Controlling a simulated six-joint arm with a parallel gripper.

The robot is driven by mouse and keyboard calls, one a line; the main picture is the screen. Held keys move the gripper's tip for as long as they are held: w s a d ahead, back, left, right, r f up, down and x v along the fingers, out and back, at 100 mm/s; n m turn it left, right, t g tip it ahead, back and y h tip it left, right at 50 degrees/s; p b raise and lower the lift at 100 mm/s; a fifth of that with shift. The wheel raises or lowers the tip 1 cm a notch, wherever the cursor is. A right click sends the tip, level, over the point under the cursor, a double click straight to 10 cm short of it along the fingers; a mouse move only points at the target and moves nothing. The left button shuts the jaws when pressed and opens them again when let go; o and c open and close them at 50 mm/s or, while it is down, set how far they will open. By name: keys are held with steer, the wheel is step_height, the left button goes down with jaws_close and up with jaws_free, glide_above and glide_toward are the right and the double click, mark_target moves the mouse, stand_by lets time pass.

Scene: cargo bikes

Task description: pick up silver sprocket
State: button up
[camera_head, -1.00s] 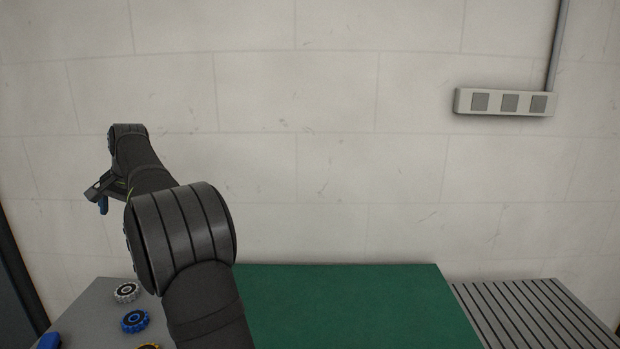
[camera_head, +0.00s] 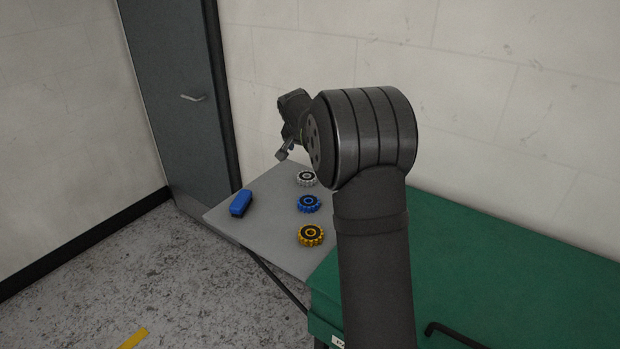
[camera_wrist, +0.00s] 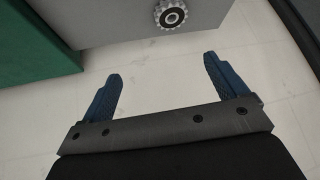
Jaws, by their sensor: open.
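The silver sprocket (camera_head: 307,179) lies flat on the grey side table (camera_head: 236,226), the farthest of three sprockets in a row. My gripper (camera_head: 284,153) is above the far part of the grey table, up and left of the silver sprocket in the head view. In the wrist view my gripper (camera_wrist: 162,68) has its two blue fingers wide apart with nothing between them; the sprocket is beyond the fingertips.
A blue sprocket (camera_head: 308,203) and a yellow sprocket (camera_head: 311,235) lie nearer on the grey table. A blue box-like item (camera_head: 240,203) lies at its left. A green bench top (camera_head: 500,275) adjoins on the right. A wall and grey door (camera_head: 178,100) stand behind.

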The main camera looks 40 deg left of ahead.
step_height(320, 180, down, 4)
steer(key=s+a+r+n, duration=0.1)
steer(key=s+a+n, duration=0.1)
glide_toward(307, 175)
steer(key=shift+w+d+f+t, duration=0.1)
steer(key=shift+f+t, duration=0.05)
steer(key=shift+f, duration=0.4)
steer(key=shift+w+d+f+t, duration=0.1)
steer(key=shift+d+f+t, duration=0.05)
steer(key=shift+f, duration=0.4)
steer(key=shift+a+x, duration=0.15)
steer(key=shift+x, duration=1.45)
steer(key=shift+a+x, duration=0.2)
steer(key=shift+x, duration=1.4)
steer(key=shift+r, duration=0.1)
steer(key=shift+c, duration=0.4)
steer(key=shift+r, duration=0.1)
steer(key=c, duration=1.3)
steer(key=shift+o, duration=0.2)
